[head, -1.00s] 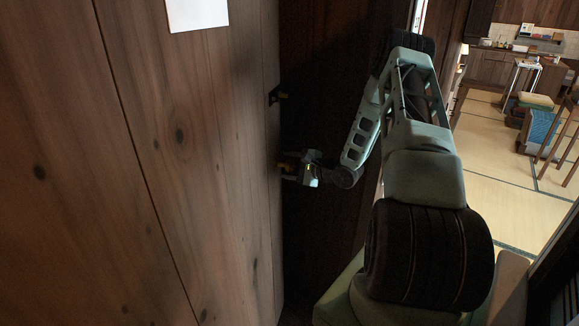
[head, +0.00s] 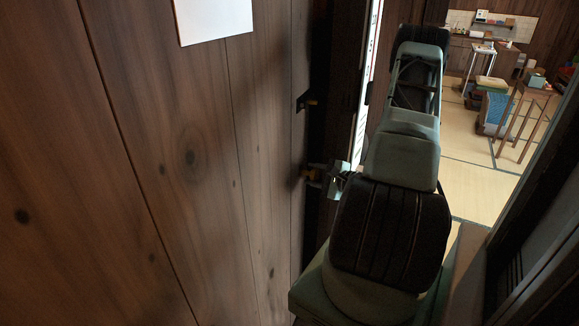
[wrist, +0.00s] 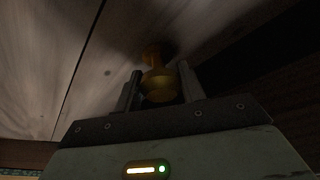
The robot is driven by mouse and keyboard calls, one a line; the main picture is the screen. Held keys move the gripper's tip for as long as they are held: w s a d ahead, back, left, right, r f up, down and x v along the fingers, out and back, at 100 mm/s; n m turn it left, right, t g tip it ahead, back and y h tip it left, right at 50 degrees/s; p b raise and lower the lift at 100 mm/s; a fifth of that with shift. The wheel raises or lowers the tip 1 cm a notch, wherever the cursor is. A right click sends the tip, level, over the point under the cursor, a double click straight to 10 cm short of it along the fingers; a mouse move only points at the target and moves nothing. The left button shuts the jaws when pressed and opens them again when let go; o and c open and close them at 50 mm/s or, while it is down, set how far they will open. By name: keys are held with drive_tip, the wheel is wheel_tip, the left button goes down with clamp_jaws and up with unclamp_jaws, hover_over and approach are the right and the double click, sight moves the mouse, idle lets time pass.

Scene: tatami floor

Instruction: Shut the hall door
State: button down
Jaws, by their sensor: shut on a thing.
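The hall door (head: 190,200) is a dark wooden panel that fills the left of the head view, with a white sheet (head: 213,18) on it. Its brass knob (head: 312,173) is near the door's right edge, and it also shows in the wrist view (wrist: 158,84). My gripper (wrist: 160,90) is shut on the knob, one finger on each side. In the head view my gripper (head: 328,178) is partly hidden by my arm. The dark gap right of the door edge is too dim to tell how far the door stands open.
A dark metal fitting (head: 306,102) sits on the door above the knob. A dark frame (head: 545,235) stands close on the right.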

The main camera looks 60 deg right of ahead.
drive_tip(key=s+m+h, duration=0.1)
drive_tip(key=s+h, duration=0.1)
drive_tip(key=s, duration=0.8)
drive_tip(key=shift+d+f+m+g+p, duration=0.2)
drive_tip(key=shift+d+m+g+p, duration=0.05)
drive_tip(key=shift+m+g+p, duration=0.1)
drive_tip(key=shift+s, duration=0.15)
drive_tip(key=c, duration=0.8)
unclamp_jaws()
drive_tip(key=shift+s+r, duration=0.1)
drive_tip(key=shift+s, duration=0.05)
drive_tip(key=shift+c, duration=0.2)
drive_tip(key=b+v, duration=0.2)
drive_tip(key=v, duration=1.5)
drive_tip(key=shift+f, duration=0.2)
drive_tip(key=shift+s+a, duration=0.1)
